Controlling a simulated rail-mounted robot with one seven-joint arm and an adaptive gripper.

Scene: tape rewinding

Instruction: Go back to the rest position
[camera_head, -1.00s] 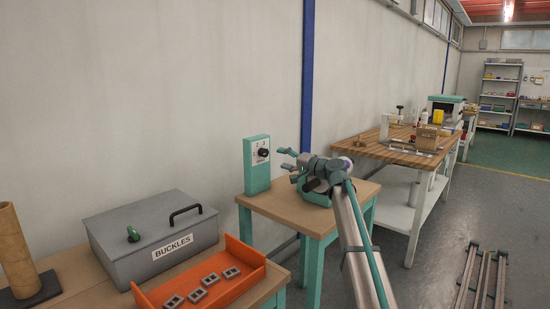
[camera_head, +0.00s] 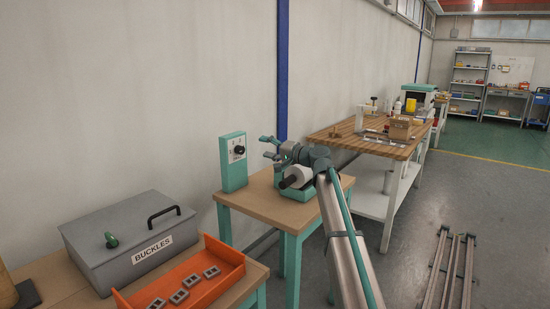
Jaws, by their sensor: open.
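My gripper (camera_head: 268,148) is open, with its fingers apart and pointing left. It is above the small wooden-topped table with teal legs (camera_head: 257,205). Nothing shows between its fingers. Below and right of the fingers, a white roll (camera_head: 298,176) sits on a teal device (camera_head: 293,193) on that table. My arm hides part of the roll and device. A teal control box with a dark knob (camera_head: 233,162) stands at the table's back left, apart from the gripper.
A grey box labelled BUCKLES (camera_head: 130,240) and an orange tray (camera_head: 225,268) with several buckles are on the near-left bench. A wooden workbench (camera_head: 368,144) stands behind right. Metal rails (camera_head: 450,268) lie on the floor at right. The wall is behind the tables.

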